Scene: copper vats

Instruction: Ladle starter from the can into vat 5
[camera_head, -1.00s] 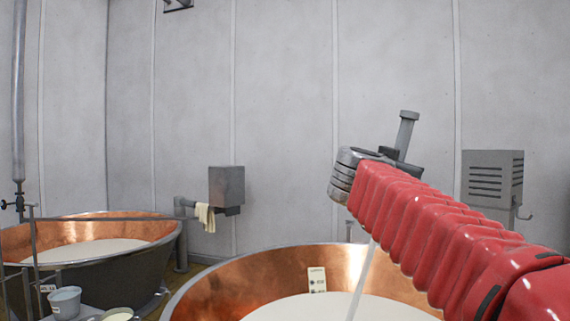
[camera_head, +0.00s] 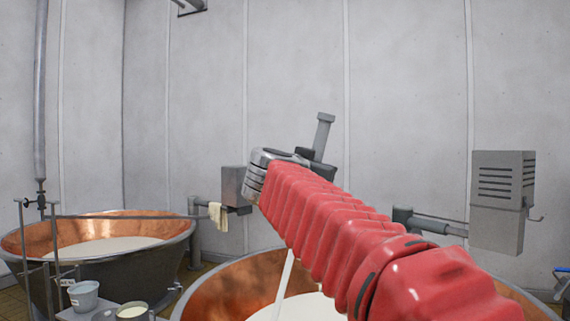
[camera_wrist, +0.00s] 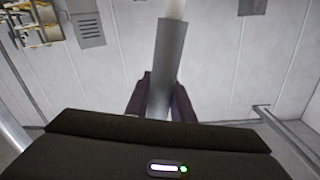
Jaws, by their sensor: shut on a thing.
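My gripper (camera_head: 300,158) is shut on the grey handle of a ladle (camera_head: 322,135). In the wrist view the handle (camera_wrist: 166,70) stands between the dark fingers (camera_wrist: 160,98). The ladle's pale rod (camera_head: 284,285) hangs below my red arm; its bowl is out of view. A small can with cream-coloured contents (camera_head: 132,313) stands at the lower left, apart from the ladle. One copper vat with white liquid (camera_head: 160,232) stands at the left. Another (camera_head: 215,290) is in front, partly hidden by my arm. I cannot read which is vat 5.
A grey bucket (camera_head: 85,296) stands beside the can on a small stand. A metal rail (camera_head: 125,217) runs in front of the left vat. A wall box with a cloth (camera_head: 218,215) and a vented box (camera_head: 503,190) are on the back wall.

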